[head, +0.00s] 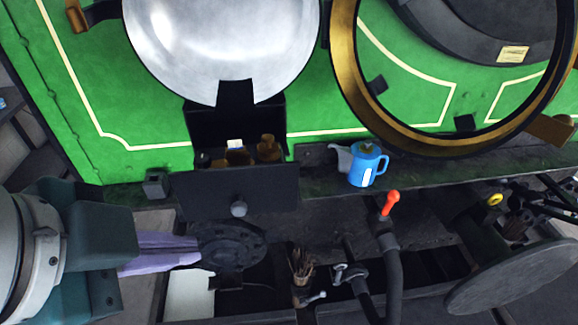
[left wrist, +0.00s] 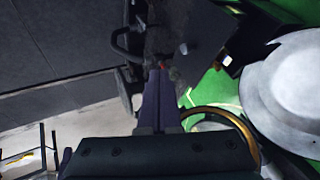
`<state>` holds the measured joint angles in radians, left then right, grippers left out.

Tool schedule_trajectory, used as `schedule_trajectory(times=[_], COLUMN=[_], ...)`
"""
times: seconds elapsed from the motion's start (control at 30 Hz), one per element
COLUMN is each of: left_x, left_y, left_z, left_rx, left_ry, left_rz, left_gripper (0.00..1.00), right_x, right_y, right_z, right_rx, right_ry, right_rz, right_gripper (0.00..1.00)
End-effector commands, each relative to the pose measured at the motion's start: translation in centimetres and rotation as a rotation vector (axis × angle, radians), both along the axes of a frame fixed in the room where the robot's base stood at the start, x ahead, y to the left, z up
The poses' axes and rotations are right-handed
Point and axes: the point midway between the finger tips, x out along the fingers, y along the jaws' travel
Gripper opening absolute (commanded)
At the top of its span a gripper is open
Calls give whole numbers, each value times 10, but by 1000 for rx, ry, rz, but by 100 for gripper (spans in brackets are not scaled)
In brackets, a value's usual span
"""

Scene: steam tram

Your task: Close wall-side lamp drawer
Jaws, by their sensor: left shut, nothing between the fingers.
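Under the silver lamp dish (head: 222,45) on the green tram front, a dark drawer (head: 210,191) stands open, with its front panel and round grey knob (head: 239,209) facing out. Small brown bottles (head: 268,149) and a white item show inside it. My left gripper (head: 198,250), with purple fingers, is shut and empty, to the left of and below the knob, apart from it. Its tips overlap the edge of a round dark buffer (head: 235,243); whether they touch cannot be told. The left wrist view shows the shut fingers (left wrist: 158,75) and the grey knob (left wrist: 183,48) beyond them. My right gripper is not in view.
A blue jug (head: 363,168) stands on the ledge right of the drawer. A red-tipped lever (head: 390,203), hoses and a large round buffer plate (head: 512,277) are lower right. A brass-ringed opening (head: 345,65) is at the upper right.

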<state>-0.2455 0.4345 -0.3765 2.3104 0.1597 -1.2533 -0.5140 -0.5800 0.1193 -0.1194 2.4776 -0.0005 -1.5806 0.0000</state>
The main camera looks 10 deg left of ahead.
Motion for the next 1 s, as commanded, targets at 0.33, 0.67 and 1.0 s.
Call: schedule_trajectory(times=[0.33,0.67,1.0], left_x=[21,58,95], left_y=[-8,-23,-12], left_z=[-29,-80,-80], left_rx=[11,11,13], left_ry=[-13,-13,-15], left_rz=[-27,-27,-27], left_gripper=[0,0,0], right_x=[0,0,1], right_y=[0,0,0], right_z=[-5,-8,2], right_rx=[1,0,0], right_ry=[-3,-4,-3], right_rz=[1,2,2], right_gripper=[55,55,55])
